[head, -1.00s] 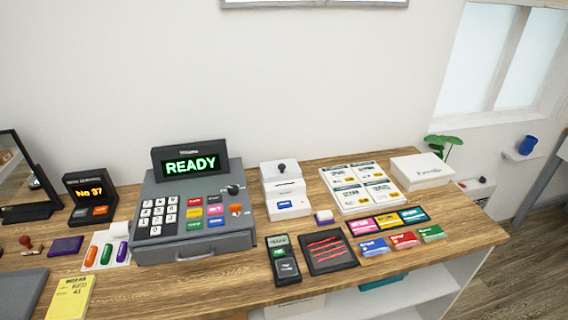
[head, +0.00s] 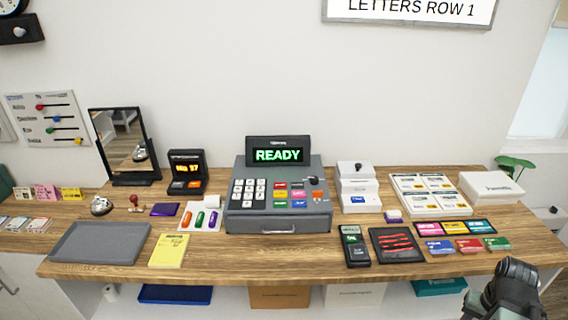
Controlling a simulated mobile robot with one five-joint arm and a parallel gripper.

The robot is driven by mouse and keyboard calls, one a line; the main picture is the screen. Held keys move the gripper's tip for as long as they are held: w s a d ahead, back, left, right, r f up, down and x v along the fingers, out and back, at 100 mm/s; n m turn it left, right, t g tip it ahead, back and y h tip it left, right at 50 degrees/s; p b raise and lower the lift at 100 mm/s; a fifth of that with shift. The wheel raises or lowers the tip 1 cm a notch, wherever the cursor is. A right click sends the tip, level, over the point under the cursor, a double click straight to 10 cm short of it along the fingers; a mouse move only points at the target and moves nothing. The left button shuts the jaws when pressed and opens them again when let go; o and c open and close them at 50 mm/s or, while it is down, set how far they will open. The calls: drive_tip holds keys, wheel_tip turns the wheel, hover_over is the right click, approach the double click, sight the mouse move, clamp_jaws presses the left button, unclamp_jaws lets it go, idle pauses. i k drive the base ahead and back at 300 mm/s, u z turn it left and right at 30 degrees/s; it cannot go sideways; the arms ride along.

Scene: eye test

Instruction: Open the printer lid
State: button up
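A small white printer-like box (head: 360,203) stands on the wooden counter (head: 300,262), just right of the grey cash register (head: 280,218). A blue label shows on the box's front. My gripper (head: 513,285) is a dark shape at the lower right, in front of the counter and well away from the box. Its fingers cannot be made out, and I see nothing held.
A card terminal (head: 354,246) and a black tray with red strips (head: 396,245) lie in front of the box. A card board (head: 430,196) and a white carton (head: 492,187) stand to its right. The register screen reads READY.

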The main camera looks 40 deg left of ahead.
sight(346, 169)
drive_tip(key=u, duration=1.2)
